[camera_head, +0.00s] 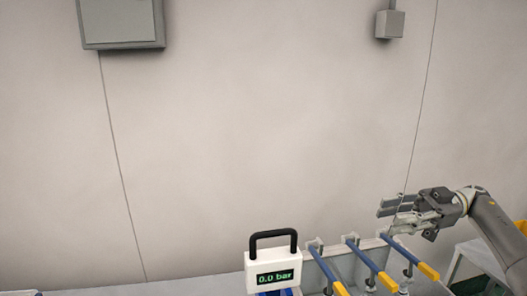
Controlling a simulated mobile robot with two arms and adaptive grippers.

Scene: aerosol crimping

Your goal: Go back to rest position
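My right gripper (387,218) is at the right of the head view, on a grey arm that comes in from the right edge. Its fingers point left, look spread apart, and I see nothing between them. It appears just above the back right of a grey fixture with blue levers; whether it touches the fixture is hard to tell. My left gripper is not in view.
The fixture's blue levers (367,257) have yellow ends. A white display box (273,272) with a black handle reads 0.0 bar. A grey wall panel (121,20) and a small wall box (389,24) hang above. The left counter (190,287) looks clear.

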